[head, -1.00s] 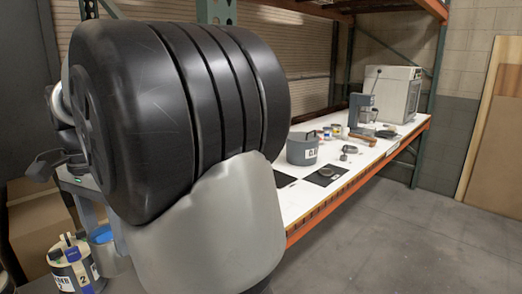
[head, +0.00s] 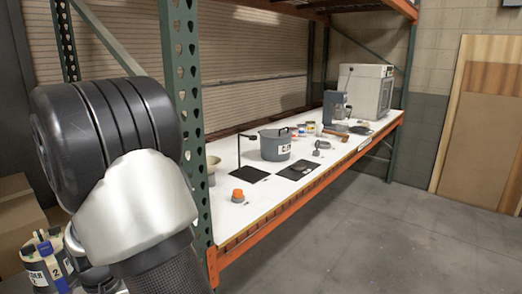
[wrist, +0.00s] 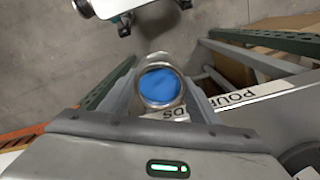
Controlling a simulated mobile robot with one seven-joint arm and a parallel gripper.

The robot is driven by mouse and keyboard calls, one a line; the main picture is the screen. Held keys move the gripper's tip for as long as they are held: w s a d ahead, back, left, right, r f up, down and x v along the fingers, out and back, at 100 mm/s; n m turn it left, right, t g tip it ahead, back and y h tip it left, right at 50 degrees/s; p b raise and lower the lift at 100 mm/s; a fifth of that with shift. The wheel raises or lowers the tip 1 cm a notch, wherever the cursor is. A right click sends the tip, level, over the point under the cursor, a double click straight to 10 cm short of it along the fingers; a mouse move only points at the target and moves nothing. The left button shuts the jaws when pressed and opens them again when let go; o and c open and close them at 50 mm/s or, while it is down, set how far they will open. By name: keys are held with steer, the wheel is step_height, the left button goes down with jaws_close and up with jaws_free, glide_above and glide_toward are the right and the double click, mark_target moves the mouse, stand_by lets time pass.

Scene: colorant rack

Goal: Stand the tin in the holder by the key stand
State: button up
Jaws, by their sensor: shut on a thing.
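The tin (wrist: 160,87) is round, with a metal rim and blue contents, seen from above in the wrist view. My gripper (wrist: 160,98) is shut on it, with grey fingers on both sides. A dark ring (head: 299,167) lies on a second black mat (head: 294,174), perhaps the holder. The tin is away from both.
A grey lidded pot (head: 275,150) stands behind the mats, and an orange-topped item (head: 238,196) near the front left. A green rack post (head: 187,100) rises at the bench's near end. Labelled containers (head: 48,265) stand lower left. The floor at right is clear.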

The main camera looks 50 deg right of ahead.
step_height(320, 180, down, 12)
steer(key=s+n, duration=0.3)
steer(key=n, duration=0.1)
steer(key=shift+n, duration=0.6)
step_height(320, 180, up, 7)
steer(key=p, duration=1)
steer(key=shift+a, duration=0.1)
steer(key=shift+r+p, duration=0.25)
steer(key=shift+p, duration=0.1)
steer(key=shift+d+r, duration=0.1)
steer(key=shift+d, duration=0.1)
